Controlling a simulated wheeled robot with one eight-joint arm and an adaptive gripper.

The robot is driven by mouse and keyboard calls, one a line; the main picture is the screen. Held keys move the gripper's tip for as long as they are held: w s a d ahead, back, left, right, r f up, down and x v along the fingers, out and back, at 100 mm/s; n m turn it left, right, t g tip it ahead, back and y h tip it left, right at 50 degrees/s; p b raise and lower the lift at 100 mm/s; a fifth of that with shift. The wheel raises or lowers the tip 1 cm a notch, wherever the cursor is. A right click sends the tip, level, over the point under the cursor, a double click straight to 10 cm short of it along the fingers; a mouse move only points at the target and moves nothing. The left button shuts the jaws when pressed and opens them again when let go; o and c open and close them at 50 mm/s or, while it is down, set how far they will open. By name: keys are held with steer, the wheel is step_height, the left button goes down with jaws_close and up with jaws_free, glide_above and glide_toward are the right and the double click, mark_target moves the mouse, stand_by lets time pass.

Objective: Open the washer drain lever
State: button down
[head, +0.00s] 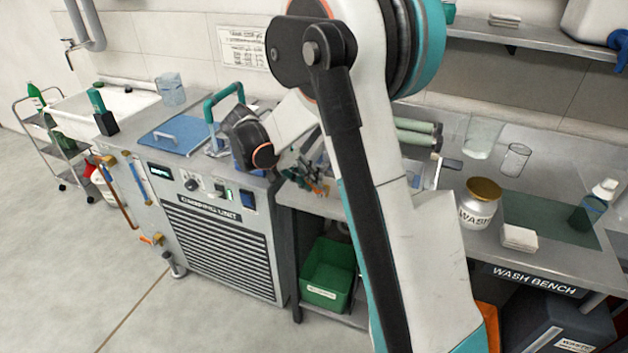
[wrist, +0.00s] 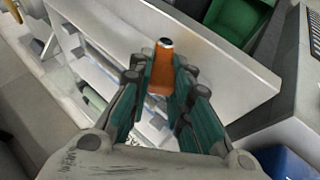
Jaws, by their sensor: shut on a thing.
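An orange lever with a pale metallic end (wrist: 161,72) stands between the fingers of my gripper (wrist: 163,82) in the wrist view. The teal-padded fingers are closed against its two sides. In the head view my gripper (head: 316,178) is at the front edge of the bench, just right of the cleaning unit, and a bit of orange shows at its tip. My arm hides most of the washer there; its green rollers (head: 416,132) show to the right of the arm. The lever's base and pivot are hidden.
The grey unit (head: 220,240) with a blue lid (head: 177,134) stands left of the gripper. A green bin (head: 327,275) sits on the shelf below.

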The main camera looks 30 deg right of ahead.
steer(key=shift+w+a+f+n+g+h+b, duration=0.35)
steer(key=shift+w+f+g+h+b, duration=0.15)
steer(key=shift+g+h, duration=0.35)
steer(key=shift+s, duration=0.1)
steer(key=c, duration=1.5)
jaws_free()
steer(key=v, duration=1.2)
